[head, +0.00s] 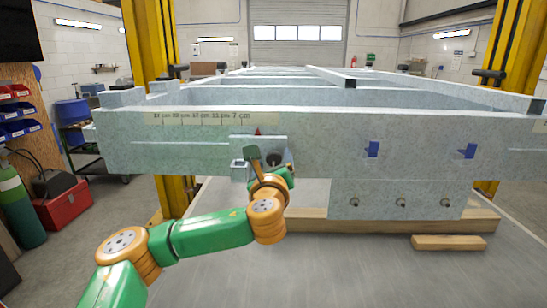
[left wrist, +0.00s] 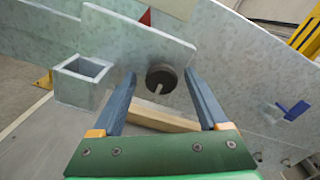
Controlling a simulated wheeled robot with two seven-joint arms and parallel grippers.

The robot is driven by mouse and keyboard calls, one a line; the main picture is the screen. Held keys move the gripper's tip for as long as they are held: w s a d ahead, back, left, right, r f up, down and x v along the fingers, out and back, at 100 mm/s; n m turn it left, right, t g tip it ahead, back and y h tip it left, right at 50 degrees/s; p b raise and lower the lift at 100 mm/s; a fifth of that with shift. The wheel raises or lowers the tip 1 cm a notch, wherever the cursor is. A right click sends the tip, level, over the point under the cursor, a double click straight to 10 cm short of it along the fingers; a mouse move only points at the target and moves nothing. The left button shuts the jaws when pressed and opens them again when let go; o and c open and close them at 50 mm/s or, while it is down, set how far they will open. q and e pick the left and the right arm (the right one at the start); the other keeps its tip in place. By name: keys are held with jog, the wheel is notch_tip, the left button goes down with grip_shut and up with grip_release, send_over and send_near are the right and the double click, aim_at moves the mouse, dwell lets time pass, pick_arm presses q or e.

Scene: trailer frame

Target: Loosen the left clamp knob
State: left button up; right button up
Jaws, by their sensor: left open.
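The left clamp knob (head: 273,158) is a dark round knob on a grey plate at the front of the trailer frame. In the left wrist view the knob (left wrist: 161,74) has a pale pin or slot on its face. My left gripper (head: 270,168) is open right in front of it. In the left wrist view the two blue fingers of my left gripper (left wrist: 160,78) stand to either side of the knob, with visible gaps. I cannot tell how far the tips reach along it. My right gripper is not in view.
The grey trailer frame (head: 190,153) carries a scale strip (head: 200,118) with a red pointer (head: 258,131) above the knob. An open square tube (left wrist: 82,72) sits left of the knob. Blue tabs (head: 372,149) are to the right. Wooden beams (head: 310,222) lie below.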

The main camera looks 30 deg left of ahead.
pick_arm(q)
jog(key=shift+a, duration=0.1)
jog(key=shift+c, duration=0.3)
jog(key=shift+s, duration=0.1)
jog(key=c, duration=0.3)
jog(key=shift+d, duration=0.25)
grip_shut()
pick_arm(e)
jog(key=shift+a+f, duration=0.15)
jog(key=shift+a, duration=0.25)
